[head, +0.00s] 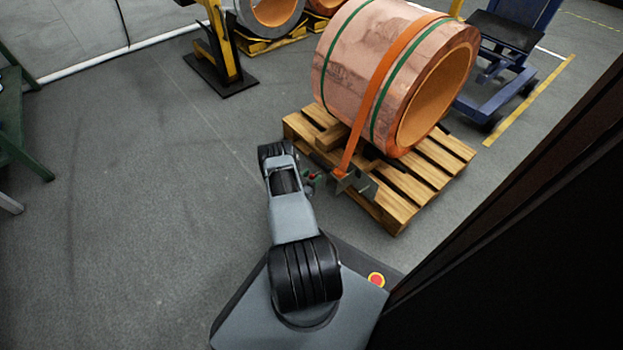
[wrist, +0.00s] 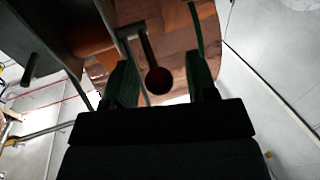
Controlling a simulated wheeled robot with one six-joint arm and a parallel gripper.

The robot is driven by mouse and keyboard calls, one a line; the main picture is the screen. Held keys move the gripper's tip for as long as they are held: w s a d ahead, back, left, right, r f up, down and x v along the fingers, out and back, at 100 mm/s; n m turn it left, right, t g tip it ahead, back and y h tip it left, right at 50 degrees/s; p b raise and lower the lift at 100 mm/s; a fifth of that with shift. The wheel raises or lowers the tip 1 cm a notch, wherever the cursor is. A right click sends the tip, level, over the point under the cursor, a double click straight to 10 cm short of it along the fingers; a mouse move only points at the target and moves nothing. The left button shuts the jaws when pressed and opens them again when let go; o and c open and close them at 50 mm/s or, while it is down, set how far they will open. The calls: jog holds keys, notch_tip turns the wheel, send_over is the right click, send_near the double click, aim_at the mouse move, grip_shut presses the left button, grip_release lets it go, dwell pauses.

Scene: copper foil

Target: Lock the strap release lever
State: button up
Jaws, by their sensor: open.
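The copper foil coil (head: 345,62) lies on its side on a wooden pallet, held by an orange strap (head: 372,100). The strap runs down to a grey metal bracket (head: 352,183) at the pallet's near edge. In the wrist view a dark lever with a round, dark red knob (wrist: 158,80) points toward me. My gripper (wrist: 162,78) is open, with one green finger on each side of the knob. The knob appears apart from both fingers; its depth between them is hard to judge. In the head view my gripper is small beside the bracket and the lever is hard to make out.
The wooden pallet (head: 425,175) stands on open grey floor. A dark panel (head: 530,230) rises close on the right. A yellow stand (head: 222,55) and a blue wheeled frame (head: 500,85) stand farther back.

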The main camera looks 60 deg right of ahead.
jog(key=shift+d, duration=0.1)
grip_shut()
dwell(0.5)
